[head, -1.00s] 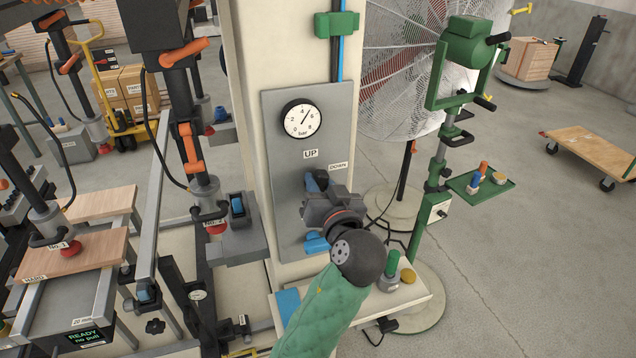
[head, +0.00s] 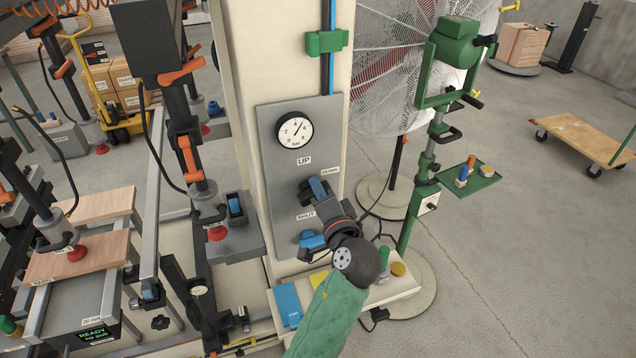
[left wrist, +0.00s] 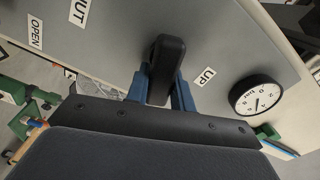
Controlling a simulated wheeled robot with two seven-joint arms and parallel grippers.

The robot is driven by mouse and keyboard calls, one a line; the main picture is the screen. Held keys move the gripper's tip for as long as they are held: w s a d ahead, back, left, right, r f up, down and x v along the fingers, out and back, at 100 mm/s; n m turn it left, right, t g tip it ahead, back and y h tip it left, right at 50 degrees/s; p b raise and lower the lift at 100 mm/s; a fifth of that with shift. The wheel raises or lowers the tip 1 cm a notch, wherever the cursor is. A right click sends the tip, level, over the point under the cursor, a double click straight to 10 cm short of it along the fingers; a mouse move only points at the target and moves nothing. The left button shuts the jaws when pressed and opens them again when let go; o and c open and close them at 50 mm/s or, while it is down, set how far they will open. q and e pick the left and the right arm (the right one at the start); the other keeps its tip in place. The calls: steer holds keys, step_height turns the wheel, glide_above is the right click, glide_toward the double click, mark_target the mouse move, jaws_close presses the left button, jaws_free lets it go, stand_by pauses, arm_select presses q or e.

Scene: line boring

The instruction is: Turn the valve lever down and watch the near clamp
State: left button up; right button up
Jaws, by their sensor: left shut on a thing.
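My left gripper (head: 319,188) is at the grey valve panel, its arm coming from below. In the left wrist view its blue fingers (left wrist: 162,90) stand on both sides of the black valve lever (left wrist: 166,62) and are shut on it. In the head view the hand largely hides the lever. It lies below the UP label (head: 304,160) and close to the DOWN label (head: 329,170). The near clamp (head: 55,235), at the left, has its red pad (head: 77,253) at the wooden board (head: 95,265); I cannot tell how firmly it presses. My right gripper is out of view.
A pressure gauge (head: 294,130) is above the lever. A blue handle (head: 312,241) sits low on the panel, near the SHUT label (head: 305,215). A small shelf (head: 375,292) stands below. A green stand (head: 410,215) and a fan (head: 400,75) are to the right.

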arm_select(q)
steer(key=shift+m+p, duration=0.5)
steer(key=shift+m, duration=0.6)
steer(key=shift+d+f+m+p, duration=0.1)
steer(key=shift+f+m+p, duration=0.2)
steer(key=shift+m+p, duration=0.5)
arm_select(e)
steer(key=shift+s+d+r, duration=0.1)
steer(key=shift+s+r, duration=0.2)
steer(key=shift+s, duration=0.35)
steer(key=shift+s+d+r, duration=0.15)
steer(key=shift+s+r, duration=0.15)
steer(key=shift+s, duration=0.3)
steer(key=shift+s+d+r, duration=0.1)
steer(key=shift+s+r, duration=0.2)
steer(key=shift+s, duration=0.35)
arm_select(q)
steer(key=shift+f, duration=0.1)
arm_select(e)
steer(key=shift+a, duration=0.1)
arm_select(q)
steer(key=o, duration=1)
steer(key=shift+b+v, duration=0.3)
steer(key=shift+v, duration=3.6)
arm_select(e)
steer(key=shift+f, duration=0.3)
